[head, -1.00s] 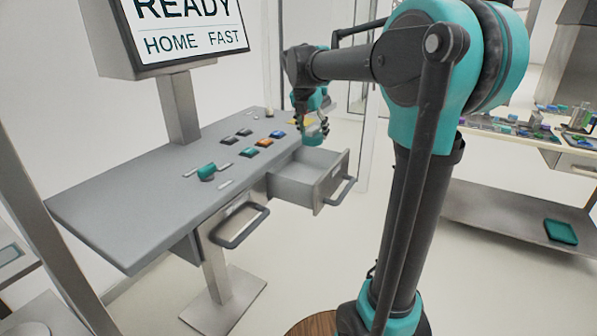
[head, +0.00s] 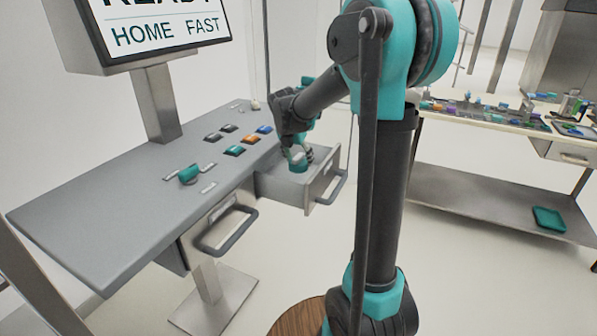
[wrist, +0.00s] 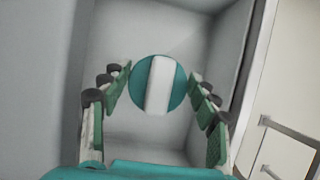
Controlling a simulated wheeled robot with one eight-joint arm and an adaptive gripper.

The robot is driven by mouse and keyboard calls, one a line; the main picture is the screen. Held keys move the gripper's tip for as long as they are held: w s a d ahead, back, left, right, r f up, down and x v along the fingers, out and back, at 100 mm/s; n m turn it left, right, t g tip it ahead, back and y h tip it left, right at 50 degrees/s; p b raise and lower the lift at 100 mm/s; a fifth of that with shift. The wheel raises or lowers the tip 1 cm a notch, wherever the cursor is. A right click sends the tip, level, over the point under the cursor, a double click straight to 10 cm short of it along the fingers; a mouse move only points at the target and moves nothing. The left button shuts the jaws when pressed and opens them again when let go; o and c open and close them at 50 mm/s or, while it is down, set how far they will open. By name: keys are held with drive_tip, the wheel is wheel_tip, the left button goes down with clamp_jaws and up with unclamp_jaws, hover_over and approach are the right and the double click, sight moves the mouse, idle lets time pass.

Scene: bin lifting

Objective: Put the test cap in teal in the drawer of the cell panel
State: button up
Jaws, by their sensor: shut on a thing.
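The teal test cap (wrist: 139,84), round with a white bar across it, shows in the wrist view between the fingertips of my gripper (wrist: 160,100). In the head view the cap (head: 298,167) is at the lower end of my gripper (head: 299,157), partly hidden by the fingers. My gripper is shut on the cap and points down over the open drawer (head: 322,184) of the grey cell panel (head: 110,188). The drawer's walls surround the cap in the wrist view, and its visible floor is empty. I cannot tell whether the cap touches the floor.
A second drawer (head: 215,222) on the left has a dark handle and looks shut. The panel top carries a teal knob (head: 190,174) and several buttons, one orange (head: 251,139). A screen (head: 160,25) stands behind. A cluttered side table (head: 480,116) is at the right.

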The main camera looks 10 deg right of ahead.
sight(299, 170)
drive_tip(key=shift+f, duration=2.7)
drive_tip(key=o, duration=1.2)
drive_tip(key=v, duration=1.2)
drive_tip(key=shift+s, duration=0.1)
